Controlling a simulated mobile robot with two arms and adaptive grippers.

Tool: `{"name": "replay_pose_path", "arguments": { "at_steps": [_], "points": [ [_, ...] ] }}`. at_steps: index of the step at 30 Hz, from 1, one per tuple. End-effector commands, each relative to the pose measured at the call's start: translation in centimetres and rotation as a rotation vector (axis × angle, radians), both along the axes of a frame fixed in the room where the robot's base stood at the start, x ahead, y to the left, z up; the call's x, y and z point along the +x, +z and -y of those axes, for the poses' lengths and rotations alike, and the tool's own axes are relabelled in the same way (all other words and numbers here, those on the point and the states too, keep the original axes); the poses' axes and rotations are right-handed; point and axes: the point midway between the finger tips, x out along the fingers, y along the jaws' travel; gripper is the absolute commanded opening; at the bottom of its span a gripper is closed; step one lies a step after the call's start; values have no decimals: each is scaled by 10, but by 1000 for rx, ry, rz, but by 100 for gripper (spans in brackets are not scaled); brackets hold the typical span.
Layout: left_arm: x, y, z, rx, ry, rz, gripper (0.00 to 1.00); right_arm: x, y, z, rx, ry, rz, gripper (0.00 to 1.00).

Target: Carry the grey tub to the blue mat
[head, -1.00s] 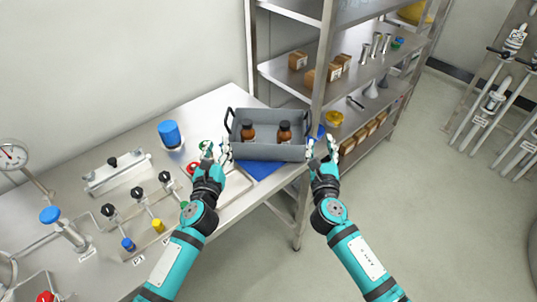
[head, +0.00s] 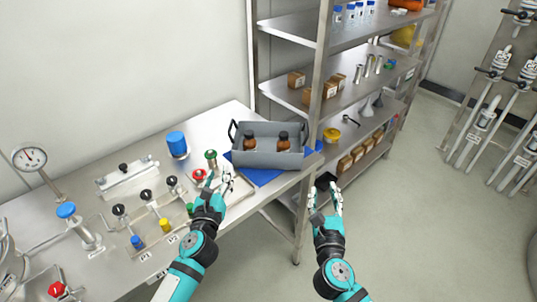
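The grey tub (head: 268,160) stands upright on the blue mat (head: 262,178) at the right end of the steel bench. It holds two brown bottles with dark caps. The mat shows in front of the tub and at its sides; the rest is hidden beneath it. My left gripper (head: 221,182) is open and empty, at the front left of the tub and apart from it. My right gripper (head: 326,196) is open and empty, off the bench's right edge and apart from the tub.
A blue-capped jar (head: 177,145) and valve fittings with coloured knobs (head: 146,196) occupy the bench left of the tub. A steel shelf rack (head: 316,100) stands close behind and right.

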Motion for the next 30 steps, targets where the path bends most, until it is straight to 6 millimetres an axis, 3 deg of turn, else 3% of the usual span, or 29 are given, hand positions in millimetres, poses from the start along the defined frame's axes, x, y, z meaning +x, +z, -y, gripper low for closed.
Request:
{"name": "replay_pose_path", "arguments": {
  "at_steps": [3,9,24,27,30],
  "points": [
    [0,0,0,0,0,0,33,-22,-1,-2,-1,2,-2,33],
    [0,0,0,0,0,0,33,-41,1,-3,0,0,1,33],
    [0,0,0,3,-2,2,33,-43,1,-3,3,-1,0,33],
    [-7,7,6,64,-31,39,33,-46,-2,3,75,-25,-14,33],
    [-26,26,23,257,-117,150,33,-54,-10,21,292,-100,-51,33]
  ]
}}
